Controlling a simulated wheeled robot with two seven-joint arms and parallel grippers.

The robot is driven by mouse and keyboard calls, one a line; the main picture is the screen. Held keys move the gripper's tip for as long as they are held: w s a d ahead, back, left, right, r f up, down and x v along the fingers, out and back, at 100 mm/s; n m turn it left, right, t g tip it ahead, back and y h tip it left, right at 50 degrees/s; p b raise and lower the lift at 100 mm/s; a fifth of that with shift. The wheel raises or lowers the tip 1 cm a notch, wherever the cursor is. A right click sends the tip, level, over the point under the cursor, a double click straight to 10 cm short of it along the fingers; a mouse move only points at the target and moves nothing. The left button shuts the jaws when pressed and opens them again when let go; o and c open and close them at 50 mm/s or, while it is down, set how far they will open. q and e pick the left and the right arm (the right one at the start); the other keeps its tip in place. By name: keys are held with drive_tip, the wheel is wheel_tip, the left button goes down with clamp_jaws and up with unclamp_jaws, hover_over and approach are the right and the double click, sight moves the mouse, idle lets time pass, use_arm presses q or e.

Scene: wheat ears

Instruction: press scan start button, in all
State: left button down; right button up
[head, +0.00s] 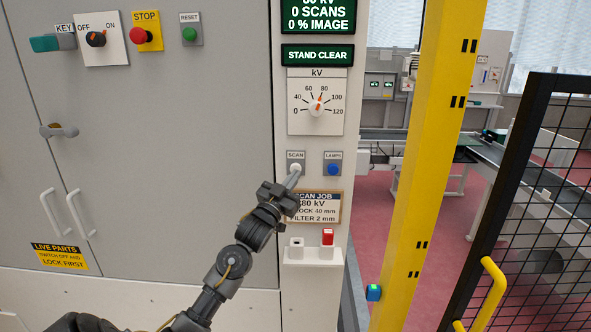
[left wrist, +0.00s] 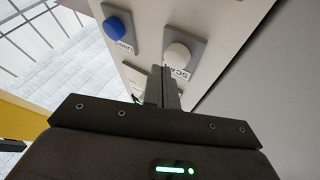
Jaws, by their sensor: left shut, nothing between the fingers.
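The white round scan button (head: 296,168) sits on a grey plate labelled SCAN on the white panel (head: 359,150). In the left wrist view the scan button (left wrist: 179,56) shows just beyond the fingertips. My left gripper (head: 293,178) is shut and empty, its fingertips at the button's lower edge in the head view. In the left wrist view my gripper (left wrist: 162,72) points up toward the button's plate. I cannot tell whether the tips touch the button. The display (head: 318,16) reads 0 SCANS and 0 % IMAGE, with STAND CLEAR (head: 318,55) below. My right gripper is not in view.
The blue LAMPS button (head: 333,169) is close to the right of the scan button. The kV dial (head: 316,107) is above. A SCAN JOB label (head: 330,207) and a small shelf with a red block (head: 327,237) are below. A yellow post (head: 430,150) stands to the right.

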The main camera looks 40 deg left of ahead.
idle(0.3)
use_arm(q)
drive_tip(key=s+d+p, duration=0.1)
drive_tip(key=s, duration=0.1)
drive_tip(key=s+d+p, duration=0.1)
drive_tip(key=s+d, duration=0.1)
idle(0.4)
idle(0.6)
